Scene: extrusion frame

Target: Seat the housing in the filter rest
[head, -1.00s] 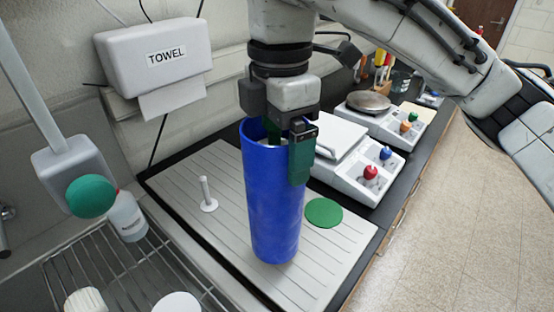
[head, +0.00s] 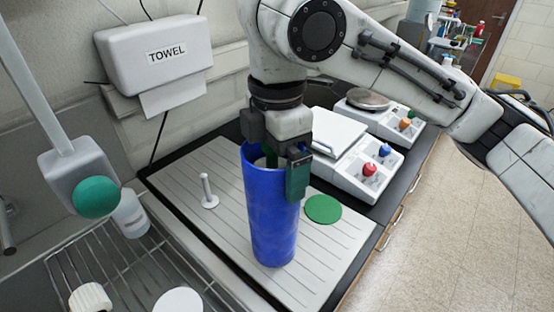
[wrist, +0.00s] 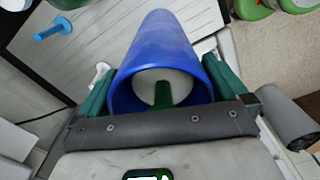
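The housing appears to be the tall blue tube (head: 272,225), upright over the ribbed light-grey board. Its open mouth faces up; in the wrist view the tube (wrist: 160,45) runs away from me between my fingers. My gripper (head: 285,172) is shut on the tube near its top, with a green finger against the outside wall. A green strip shows inside the mouth; I cannot tell what it is. Whether the tube's bottom touches the board is unclear. I cannot identify the filter rest for sure; a white peg with a round foot (head: 209,198) stands left of the tube.
The ribbed board (head: 185,175) has a flat green disc (head: 323,209) right of the tube. White scales with coloured knobs (head: 365,170) stand behind it. A wire rack (head: 115,262) and a green ball (head: 97,198) are at left. A blue peg (wrist: 55,28) shows in the wrist view.

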